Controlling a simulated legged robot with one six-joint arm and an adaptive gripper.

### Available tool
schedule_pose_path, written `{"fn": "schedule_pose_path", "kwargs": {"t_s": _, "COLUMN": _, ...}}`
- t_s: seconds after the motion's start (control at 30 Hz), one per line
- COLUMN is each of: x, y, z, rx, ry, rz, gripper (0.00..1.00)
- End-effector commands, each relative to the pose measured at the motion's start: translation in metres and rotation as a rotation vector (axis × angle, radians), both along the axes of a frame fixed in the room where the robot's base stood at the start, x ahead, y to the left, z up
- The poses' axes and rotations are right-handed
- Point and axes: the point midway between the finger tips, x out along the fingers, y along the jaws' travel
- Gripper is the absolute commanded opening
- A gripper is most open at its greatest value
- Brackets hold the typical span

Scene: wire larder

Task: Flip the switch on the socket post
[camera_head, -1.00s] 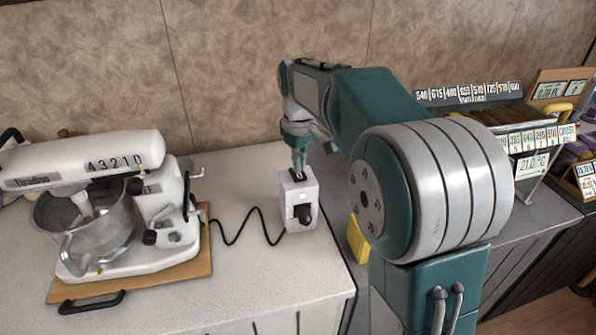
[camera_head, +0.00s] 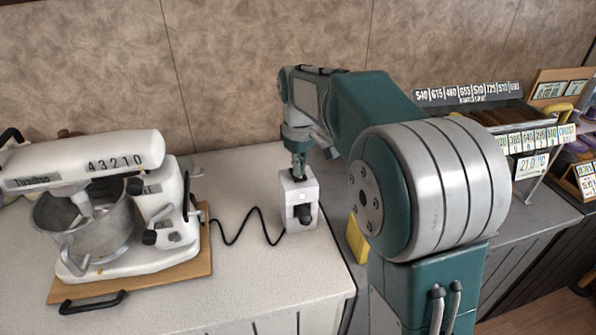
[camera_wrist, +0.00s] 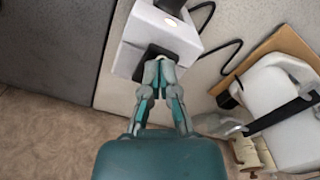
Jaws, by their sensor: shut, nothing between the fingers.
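The socket post (camera_head: 300,203) is a small white box on the pale counter, with a black plug in its front and a black cable running left. In the wrist view the white post (camera_wrist: 165,32) shows at the top, with a dark switch plate (camera_wrist: 154,60) on the face nearest my gripper. My gripper (camera_head: 299,174) points down at the top of the post. In the wrist view its shut fingertips (camera_wrist: 159,68) overlap the dark plate, with nothing held. I cannot tell whether they touch it. The switch's position is hidden behind the fingertips.
A white stand mixer (camera_head: 95,200) on a wooden board (camera_head: 135,279) stands left of the post, joined by the cable (camera_head: 240,230). A yellow block (camera_head: 357,239) lies to the right. Labelled racks (camera_head: 500,125) stand further right. The counter in front of the post is clear.

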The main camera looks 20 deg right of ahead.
Motion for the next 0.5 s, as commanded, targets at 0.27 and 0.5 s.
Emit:
{"fn": "schedule_pose_path", "kwargs": {"t_s": 0.27, "x": -0.0001, "y": 0.0, "z": -0.0041, "rx": 0.0, "ry": 0.001, "rz": 0.0, "gripper": 0.0}}
{"fn": "schedule_pose_path", "kwargs": {"t_s": 0.5, "x": 0.0, "y": 0.0, "z": -0.0073, "rx": 0.0, "ry": 0.002, "rz": 0.0, "gripper": 0.0}}
